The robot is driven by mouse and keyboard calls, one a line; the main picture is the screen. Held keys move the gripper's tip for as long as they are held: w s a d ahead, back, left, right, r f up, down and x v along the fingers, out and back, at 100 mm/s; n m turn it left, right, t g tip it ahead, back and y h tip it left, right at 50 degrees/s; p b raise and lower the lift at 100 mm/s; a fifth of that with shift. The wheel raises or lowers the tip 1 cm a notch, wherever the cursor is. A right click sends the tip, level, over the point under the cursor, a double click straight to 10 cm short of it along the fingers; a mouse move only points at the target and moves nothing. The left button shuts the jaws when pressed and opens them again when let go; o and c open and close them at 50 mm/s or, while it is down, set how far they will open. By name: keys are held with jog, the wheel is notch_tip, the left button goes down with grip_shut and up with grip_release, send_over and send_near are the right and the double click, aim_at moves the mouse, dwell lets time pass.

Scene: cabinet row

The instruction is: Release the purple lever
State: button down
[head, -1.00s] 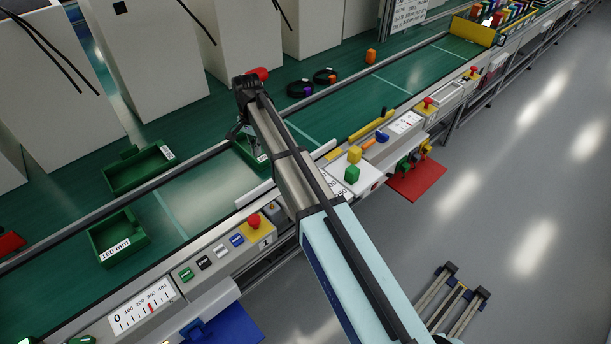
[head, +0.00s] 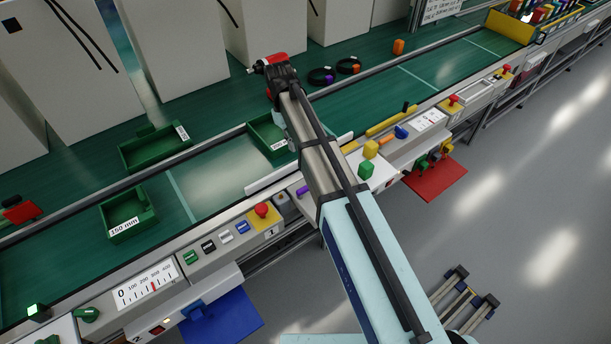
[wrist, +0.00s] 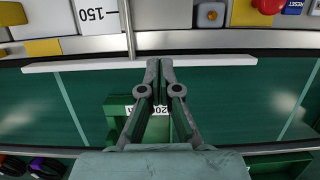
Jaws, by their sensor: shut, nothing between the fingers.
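A small purple lever handle (head: 303,190) shows on the front control panel, just left of my arm in the head view. Its mount is partly hidden by the arm. I cannot make the lever out in the wrist view. My gripper (wrist: 160,63) is shut and empty in the wrist view. It hangs over the green belt, with its tips by the white rail strip (wrist: 215,61). It is apart from the purple lever. In the head view the fingers are hidden by the arm.
A green tray (head: 256,136) lies beneath my gripper. A red stop button (head: 262,209) stands left of the lever. A thin rod (wrist: 128,30) stands near the fingers.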

aim_at(307, 190)
dwell(0.3)
jog(key=p+x, duration=0.3)
jog(key=x, duration=0.7)
jog(key=shift+s+d+f, duration=0.1)
jog(key=shift+s+d+r+p, duration=0.15)
jog(key=shift+s+d+p, duration=0.1)
jog(key=shift+s+d, duration=0.25)
jog(key=shift+s+d+r+p, duration=0.1)
jog(key=shift+s+d+p, duration=0.15)
jog(key=shift+s, duration=0.35)
jog(key=shift+s+d+f, duration=0.15)
jog(key=shift+s+d, duration=0.25)
jog(key=shift+s, duration=0.05)
